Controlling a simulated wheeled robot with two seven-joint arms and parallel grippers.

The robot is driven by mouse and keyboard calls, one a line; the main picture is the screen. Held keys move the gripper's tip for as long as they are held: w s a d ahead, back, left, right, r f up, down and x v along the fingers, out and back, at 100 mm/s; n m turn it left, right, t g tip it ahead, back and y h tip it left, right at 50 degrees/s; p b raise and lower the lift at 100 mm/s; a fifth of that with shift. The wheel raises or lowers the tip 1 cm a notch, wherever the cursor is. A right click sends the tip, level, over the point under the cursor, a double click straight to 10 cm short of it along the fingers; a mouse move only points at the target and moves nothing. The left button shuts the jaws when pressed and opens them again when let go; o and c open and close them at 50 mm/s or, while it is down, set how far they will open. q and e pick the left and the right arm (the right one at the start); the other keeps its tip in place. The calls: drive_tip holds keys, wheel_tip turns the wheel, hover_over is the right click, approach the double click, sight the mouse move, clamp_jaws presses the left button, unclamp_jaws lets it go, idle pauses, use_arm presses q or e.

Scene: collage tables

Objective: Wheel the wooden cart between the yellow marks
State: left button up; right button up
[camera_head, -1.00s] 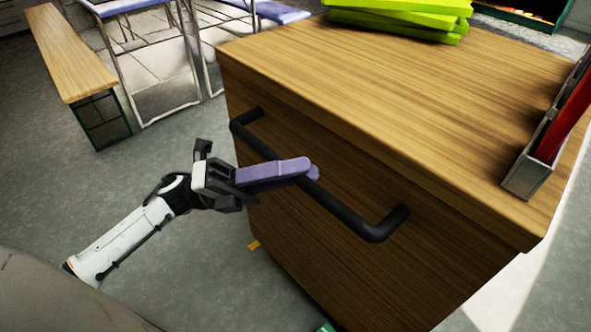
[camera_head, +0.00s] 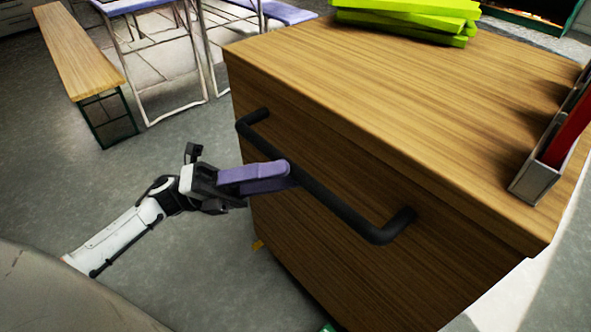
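The wooden cart (camera_head: 400,120) fills the right half of the head view, with a black bar handle (camera_head: 345,212) on its near side. My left gripper (camera_head: 292,176), with purple fingers, is at the left-middle part of the handle. Its fingertips overlap the bar in the picture; whether they touch it is unclear. The gap between the fingers cannot be made out. No other yellow mark shows. My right gripper is out of view.
Bright green slabs (camera_head: 410,20) and a grey holder with a red item (camera_head: 535,183) sit on the cart top. A wooden bench (camera_head: 75,55) and metal-framed furniture (camera_head: 165,75) stand at the upper left. The grey floor left of the cart is clear.

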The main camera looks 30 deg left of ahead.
use_arm(q)
drive_tip(key=v, duration=0.6)
drive_tip(key=shift+a, duration=0.25)
drive_tip(key=shift+s+f, duration=0.1)
